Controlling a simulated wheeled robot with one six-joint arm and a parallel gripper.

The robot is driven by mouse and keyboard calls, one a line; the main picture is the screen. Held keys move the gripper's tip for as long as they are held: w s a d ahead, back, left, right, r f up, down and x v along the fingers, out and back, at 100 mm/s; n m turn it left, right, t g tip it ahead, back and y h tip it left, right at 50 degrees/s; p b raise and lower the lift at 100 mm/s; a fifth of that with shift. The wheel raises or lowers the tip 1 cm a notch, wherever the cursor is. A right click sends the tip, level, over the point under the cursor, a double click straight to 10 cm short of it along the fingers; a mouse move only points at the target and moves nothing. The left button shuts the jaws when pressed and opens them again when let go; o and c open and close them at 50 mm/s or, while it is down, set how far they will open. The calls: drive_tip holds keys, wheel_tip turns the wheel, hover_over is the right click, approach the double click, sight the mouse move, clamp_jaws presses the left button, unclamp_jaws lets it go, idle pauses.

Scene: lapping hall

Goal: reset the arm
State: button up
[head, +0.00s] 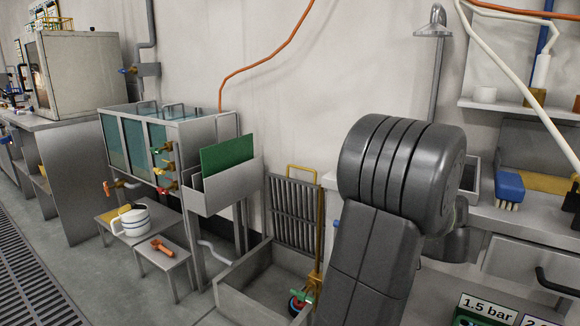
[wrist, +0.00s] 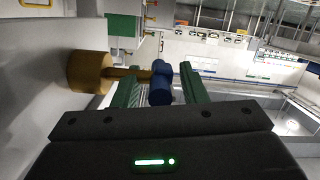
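My arm (head: 385,220) rises in the right half of the head view, with its large dark rounded joint at the top. My gripper is hidden behind it there. In the wrist view my gripper (wrist: 162,86) shows two green fingers standing apart, so it is open. I cannot tell whether the blue piece touches the left finger.
A grey worktop at the right holds a blue brush (head: 510,190). A glass-sided tank (head: 150,140), a low stand with a white container (head: 131,220) and a floor basin (head: 255,285) lie left. A drawer (head: 530,265) is below the worktop.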

drive_tip(key=g+h+p, duration=0.1)
drive_tip(key=p, duration=0.1)
drive_tip(key=g+h+p, duration=0.1)
drive_tip(key=h+p, duration=0.1)
drive_tip(key=p, duration=0.1)
drive_tip(key=shift+a+r, duration=0.1)
drive_tip(key=shift+r, duration=0.3)
drive_tip(key=g+h+p, duration=0.1)
drive_tip(key=h+p, duration=0.1)
drive_tip(key=p, duration=0.3)
drive_tip(key=g+h+p, duration=0.2)
drive_tip(key=p, duration=0.4)
drive_tip(key=shift+w+a+r+h, duration=0.1)
drive_tip(key=shift+a+r+h, duration=0.05)
drive_tip(key=shift+h, duration=0.25)
drive_tip(key=g+h+p, duration=0.2)
drive_tip(key=p, duration=0.2)
drive_tip(key=shift+w+a, duration=0.1)
drive_tip(key=shift+w+a+g+h+p, duration=0.1)
drive_tip(key=shift+g+h+p, duration=0.9)
drive_tip(key=shift+h+p, duration=0.6)
drive_tip(key=shift+r, duration=0.95)
